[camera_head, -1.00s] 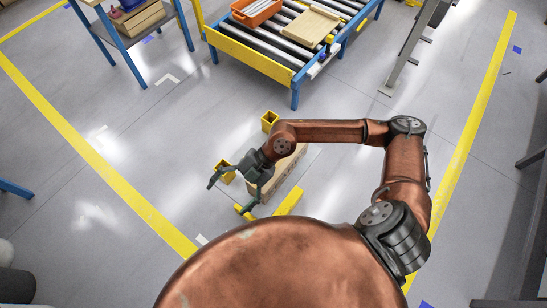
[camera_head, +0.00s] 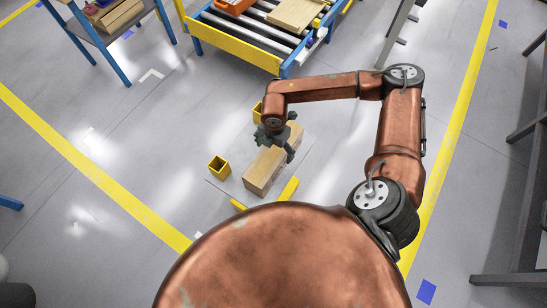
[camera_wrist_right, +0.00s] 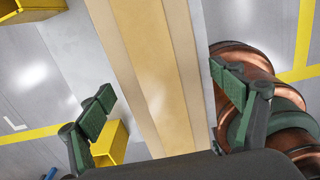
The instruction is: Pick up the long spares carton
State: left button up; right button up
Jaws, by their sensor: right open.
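The long spares carton (camera_head: 266,168) is a long tan box lying on a pale sheet on the floor, in front of my round copper body. My right gripper (camera_head: 276,137) is over the carton's far part in the head view, and it hides some of the top. In the right wrist view the carton (camera_wrist_right: 157,75) runs between the two spread green fingers of my right gripper (camera_wrist_right: 165,100). The gripper is open, with a gap on each side of the carton. My left gripper is in neither view.
A roller conveyor (camera_head: 240,43) stands behind. A blue-legged table (camera_head: 108,32) is at the back left. Open floor lies to the left.

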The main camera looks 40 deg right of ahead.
jog(key=shift+f, duration=0.9)
jog(key=shift+r, duration=0.1)
jog(key=c, duration=2)
